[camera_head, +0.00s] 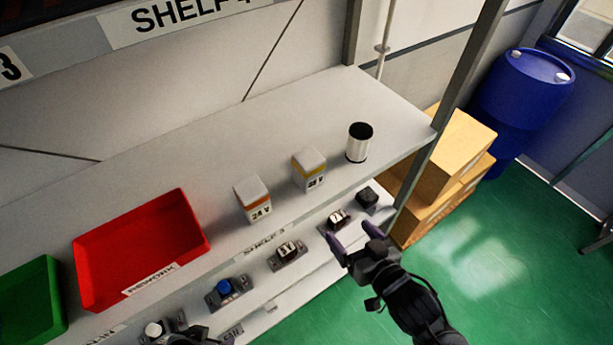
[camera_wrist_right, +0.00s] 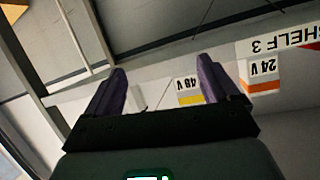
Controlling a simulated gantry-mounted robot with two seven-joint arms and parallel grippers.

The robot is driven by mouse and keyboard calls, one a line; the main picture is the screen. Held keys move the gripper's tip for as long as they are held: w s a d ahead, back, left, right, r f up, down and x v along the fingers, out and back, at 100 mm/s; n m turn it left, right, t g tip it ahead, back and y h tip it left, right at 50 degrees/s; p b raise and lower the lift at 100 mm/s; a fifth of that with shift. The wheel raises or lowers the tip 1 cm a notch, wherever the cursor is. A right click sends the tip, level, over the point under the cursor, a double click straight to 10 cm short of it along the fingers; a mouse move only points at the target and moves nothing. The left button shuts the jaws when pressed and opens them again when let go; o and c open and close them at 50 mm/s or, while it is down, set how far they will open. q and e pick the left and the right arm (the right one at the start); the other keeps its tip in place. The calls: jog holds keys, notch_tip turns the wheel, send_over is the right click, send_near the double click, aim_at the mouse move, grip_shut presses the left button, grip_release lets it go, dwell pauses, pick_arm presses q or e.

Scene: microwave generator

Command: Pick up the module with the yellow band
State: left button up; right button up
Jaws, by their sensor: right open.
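The module with the yellow band (camera_head: 309,170) is a small white box marked 48 V. It stands upright on the upper shelf in the head view. In the right wrist view it appears upside down (camera_wrist_right: 190,92), between the fingers in the picture. My right gripper (camera_head: 353,238) is open and empty, in front of the shelf and below and right of the module, apart from it. Its fingers also show in the wrist view (camera_wrist_right: 162,78). A dark part at the bottom edge of the head view may be my left gripper (camera_head: 192,335); its jaws cannot be made out.
An orange-banded 24 V module (camera_head: 253,202) stands left of the yellow-banded one. A white cylinder with a black top (camera_head: 358,146) stands to its right. A red bin (camera_head: 140,250) and green bin (camera_head: 32,300) are farther left. Switches (camera_head: 288,252) line the lower ledge.

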aim_at(318, 168)
jog(key=w+a+r+n+y, duration=0.1)
jog(key=w+a+r, duration=0.1)
jog(key=w+r, duration=0.1)
jog(key=w+a+r+n+t+y+b, duration=0.1)
jog(key=w+a+r, duration=0.1)
jog(key=w+r, duration=0.1)
jog(key=w+a+r+n+t+y+b, duration=0.1)
jog(key=w+a+r, duration=0.1)
jog(key=w+r, duration=0.1)
jog(key=shift+w+a+r+y, duration=0.25)
jog(key=shift+w+r+y, duration=0.05)
jog(key=shift+r+y, duration=0.15)
jog(key=shift+x, duration=0.8)
jog(key=x, duration=0.1)
jog(key=p+x, duration=0.1)
jog(key=x, duration=0.1)
jog(key=shift+w+a+r, duration=0.1)
jog(key=shift+a+r, duration=0.1)
jog(key=shift+a, duration=0.2)
jog(key=shift+w+a+f+p, duration=0.15)
jog(key=shift+w+a+p, duration=0.2)
jog(key=shift+w, duration=0.2)
pick_arm(q)
jog(key=shift+d+f, duration=0.1)
jog(key=shift+f, duration=0.6)
pick_arm(e)
jog(key=c, duration=1.2)
pick_arm(q)
jog(key=shift+a, duration=0.2)
